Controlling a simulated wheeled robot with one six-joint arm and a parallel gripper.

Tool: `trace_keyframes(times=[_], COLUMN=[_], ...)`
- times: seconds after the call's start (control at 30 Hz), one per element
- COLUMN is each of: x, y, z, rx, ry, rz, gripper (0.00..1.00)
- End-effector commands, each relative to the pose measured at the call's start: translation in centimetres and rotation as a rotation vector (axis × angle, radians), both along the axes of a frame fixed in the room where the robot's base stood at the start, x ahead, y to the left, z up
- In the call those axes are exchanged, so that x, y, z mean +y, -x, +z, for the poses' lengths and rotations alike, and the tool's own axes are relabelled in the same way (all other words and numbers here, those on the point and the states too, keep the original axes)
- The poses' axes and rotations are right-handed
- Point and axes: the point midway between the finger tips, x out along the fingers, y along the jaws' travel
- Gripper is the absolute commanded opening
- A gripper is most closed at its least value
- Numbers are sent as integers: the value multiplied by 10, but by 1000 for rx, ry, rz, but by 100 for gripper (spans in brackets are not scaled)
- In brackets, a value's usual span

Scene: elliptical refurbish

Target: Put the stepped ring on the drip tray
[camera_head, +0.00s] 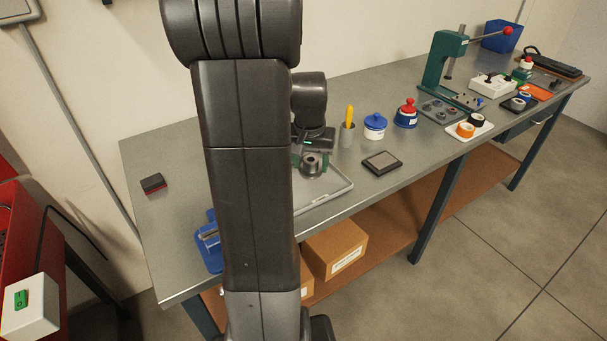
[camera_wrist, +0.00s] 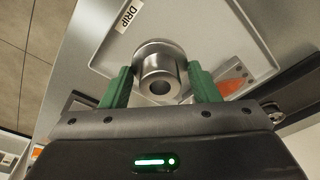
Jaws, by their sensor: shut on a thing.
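The stepped ring (camera_wrist: 158,70) is a grey metal piece with a wide flange, a narrower collar and a central hole. My gripper (camera_wrist: 159,84) has green fingers shut on both sides of it. In the head view the ring (camera_head: 312,165) and part of my gripper show behind my arm. The drip tray (camera_head: 333,193) is a shallow grey tray with a raised rim. In the wrist view the tray (camera_wrist: 212,32) bears a "DRIP" label, and the ring is over its surface. I cannot tell whether the ring touches it. My arm hides the tray's left part in the head view.
Right of the tray are a dark square pad (camera_head: 382,163), a cup with a yellow-handled tool (camera_head: 347,135) and a blue-lidded pot (camera_head: 375,126). A blue vise (camera_head: 208,245) stands at the front left. A black-and-red block (camera_head: 152,183) lies at the left. A green press (camera_head: 445,70) stands farther right.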

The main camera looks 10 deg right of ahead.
Motion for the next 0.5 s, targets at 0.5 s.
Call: trace_keyframes(times=[0.5], x=[0], y=[0], z=[-54], rx=[-1], ry=[0], rz=[0], gripper=[20])
